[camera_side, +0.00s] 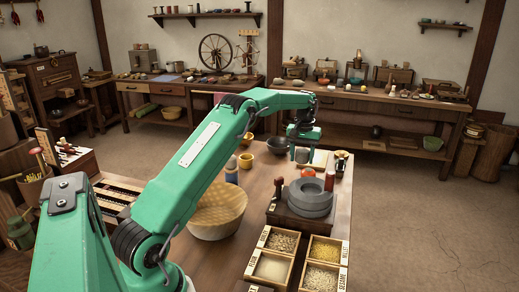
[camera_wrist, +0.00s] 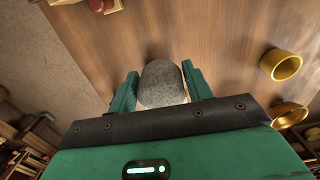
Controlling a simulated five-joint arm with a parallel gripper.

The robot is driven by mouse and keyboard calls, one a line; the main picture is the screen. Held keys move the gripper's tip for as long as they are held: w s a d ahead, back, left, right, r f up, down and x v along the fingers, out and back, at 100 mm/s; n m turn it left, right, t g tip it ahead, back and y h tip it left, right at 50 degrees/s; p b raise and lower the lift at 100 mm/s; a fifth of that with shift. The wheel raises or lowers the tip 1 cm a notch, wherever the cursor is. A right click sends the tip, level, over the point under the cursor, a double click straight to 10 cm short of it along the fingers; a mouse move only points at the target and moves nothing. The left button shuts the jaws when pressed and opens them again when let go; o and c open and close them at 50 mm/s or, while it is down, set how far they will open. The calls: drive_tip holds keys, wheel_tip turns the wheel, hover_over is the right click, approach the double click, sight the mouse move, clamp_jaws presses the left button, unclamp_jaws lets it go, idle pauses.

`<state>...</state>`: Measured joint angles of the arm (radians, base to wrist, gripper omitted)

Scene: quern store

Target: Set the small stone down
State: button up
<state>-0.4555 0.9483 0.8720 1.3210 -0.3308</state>
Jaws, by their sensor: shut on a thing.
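The small stone (camera_wrist: 162,80) is grey, speckled and rounded. In the wrist view it sits between the two green jaws of my gripper (camera_wrist: 160,72), which are shut on it. In the side view my gripper (camera_side: 303,148) is over the far part of the wooden table (camera_side: 262,185), beside a pale board (camera_side: 319,158). The stone is small and partly hidden there. I cannot tell whether its underside touches anything.
A round grey quern (camera_side: 311,198) stands nearer on the table, with an orange-red bowl (camera_side: 308,172) behind it. A dark bowl (camera_side: 277,146) and a yellow cup (camera_side: 246,161) stand left of my gripper. Grain trays (camera_side: 325,250) line the near edge.

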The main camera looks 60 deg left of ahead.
hover_over(284, 175)
wheel_tip(284, 175, down, 6)
drive_tip(key=shift+w+a+r, duration=0.1)
drive_tip(key=shift+w, duration=0.05)
idle(0.4)
drive_tip(key=shift+f, duration=2.05)
drive_tip(key=shift+f, duration=0.1)
drive_tip(key=o, duration=1.2)
drive_tip(key=shift+f, duration=0.1)
drive_tip(key=shift+c, duration=0.2)
wheel_tip(284, 175, up, 8)
